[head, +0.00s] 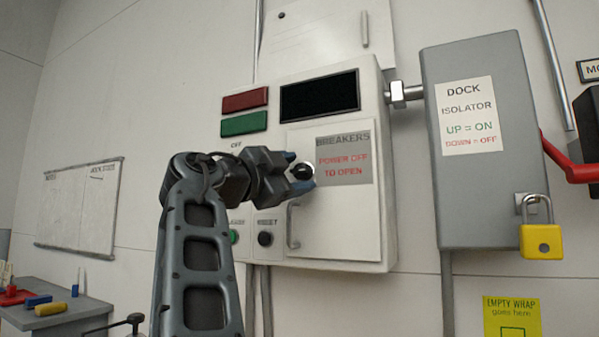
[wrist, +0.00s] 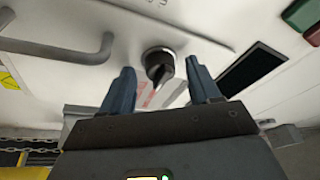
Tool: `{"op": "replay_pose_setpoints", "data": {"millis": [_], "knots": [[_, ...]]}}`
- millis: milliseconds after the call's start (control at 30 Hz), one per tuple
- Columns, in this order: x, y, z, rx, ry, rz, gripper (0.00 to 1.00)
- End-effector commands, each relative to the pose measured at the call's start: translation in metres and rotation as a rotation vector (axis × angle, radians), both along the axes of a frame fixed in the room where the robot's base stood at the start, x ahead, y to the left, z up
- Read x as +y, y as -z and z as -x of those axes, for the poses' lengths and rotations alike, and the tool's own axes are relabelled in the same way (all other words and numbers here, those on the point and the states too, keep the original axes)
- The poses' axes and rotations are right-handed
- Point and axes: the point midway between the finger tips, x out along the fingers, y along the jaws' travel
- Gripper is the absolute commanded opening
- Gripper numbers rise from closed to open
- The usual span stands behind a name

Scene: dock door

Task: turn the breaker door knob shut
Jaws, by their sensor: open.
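The breaker door (head: 337,225) is flat against the pale control box and carries a grey sign reading "BREAKERS, POWER OFF TO OPEN". Its black knob (head: 302,171) sits at the door's upper left part. In the wrist view the knob (wrist: 159,66) has a silver ring and a dark grip. My gripper (head: 301,171) is open at the knob, one blue finger above it and one below. In the wrist view the fingers (wrist: 160,88) stand on either side of the knob, with gaps visible. Whether the fingertips reach the door face I cannot tell.
A bar handle (head: 292,226) is on the door below the knob; the wrist view shows it left of the fingers. Green and black buttons sit lower left. A grey isolator box (head: 484,195) with a yellow padlock (head: 540,241) and red lever (head: 570,168) is at right.

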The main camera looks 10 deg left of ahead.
Motion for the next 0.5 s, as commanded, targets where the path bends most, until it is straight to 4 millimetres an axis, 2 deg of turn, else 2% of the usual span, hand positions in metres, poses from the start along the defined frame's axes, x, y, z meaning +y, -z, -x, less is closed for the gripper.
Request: {"op": "replay_pose_setpoints", "data": {"millis": [133,500], "knots": [[-0.0001,0.0000,0.0001,0.000,0.000,0.000,0.60],[-0.0002,0.0001,0.0001,0.000,0.000,0.000,0.24]]}}
